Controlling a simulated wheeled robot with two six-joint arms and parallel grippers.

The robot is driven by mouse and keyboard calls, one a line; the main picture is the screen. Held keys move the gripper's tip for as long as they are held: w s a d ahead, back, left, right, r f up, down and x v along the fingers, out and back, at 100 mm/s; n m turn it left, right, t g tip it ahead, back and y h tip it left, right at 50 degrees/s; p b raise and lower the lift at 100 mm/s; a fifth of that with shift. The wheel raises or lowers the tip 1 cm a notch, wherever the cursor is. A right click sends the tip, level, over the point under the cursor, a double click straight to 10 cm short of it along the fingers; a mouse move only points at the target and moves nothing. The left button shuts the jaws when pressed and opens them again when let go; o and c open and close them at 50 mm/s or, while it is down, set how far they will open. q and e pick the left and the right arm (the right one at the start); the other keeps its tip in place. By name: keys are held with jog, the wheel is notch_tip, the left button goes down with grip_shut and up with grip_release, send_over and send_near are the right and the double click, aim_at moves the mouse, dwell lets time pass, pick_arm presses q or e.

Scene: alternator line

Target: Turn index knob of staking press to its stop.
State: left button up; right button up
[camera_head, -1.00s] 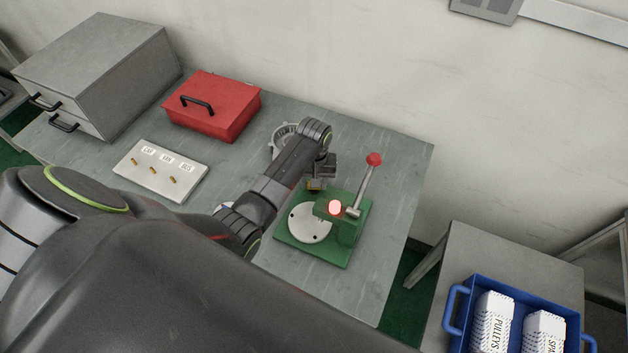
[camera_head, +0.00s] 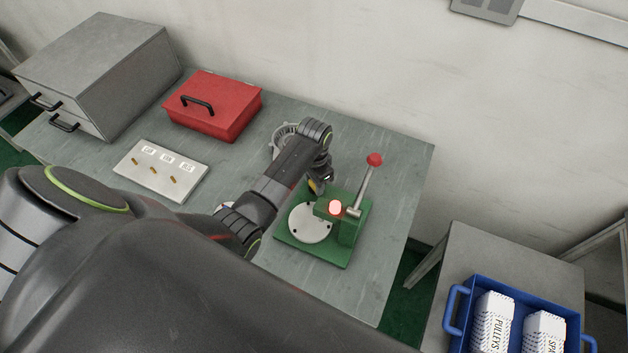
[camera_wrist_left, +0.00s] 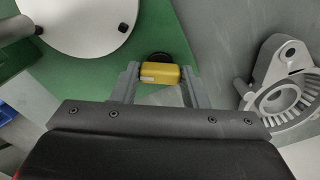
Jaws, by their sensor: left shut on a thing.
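The green staking press (camera_head: 345,235) stands on the bench, with a white round plate (camera_head: 310,223), a glowing red lamp (camera_head: 335,208) and a lever with a red ball (camera_head: 374,159). In the left wrist view, the yellow index knob (camera_wrist_left: 159,74) sits on a black round base at the edge of the green press plate. My left gripper (camera_wrist_left: 160,82) is shut on this knob, one finger at each side. In the head view my left gripper (camera_head: 320,186) is at the back left corner of the press and largely hides the knob. My right gripper is not in view.
A grey alternator housing (camera_wrist_left: 285,88) lies close beside my left gripper. A red toolbox (camera_head: 212,105), a white plate with brass pieces (camera_head: 160,170) and a grey drawer cabinet (camera_head: 95,70) stand to the left. A blue crate (camera_head: 458,318) is at the lower right.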

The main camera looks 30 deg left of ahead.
pick_arm(q)
jog(key=m, duration=0.5)
jog(key=shift+w+r+m, duration=0.1)
jog(key=shift+m, duration=0.2)
jog(key=m, duration=0.5)
jog(key=shift+m, duration=0.4)
jog(key=o, duration=1)
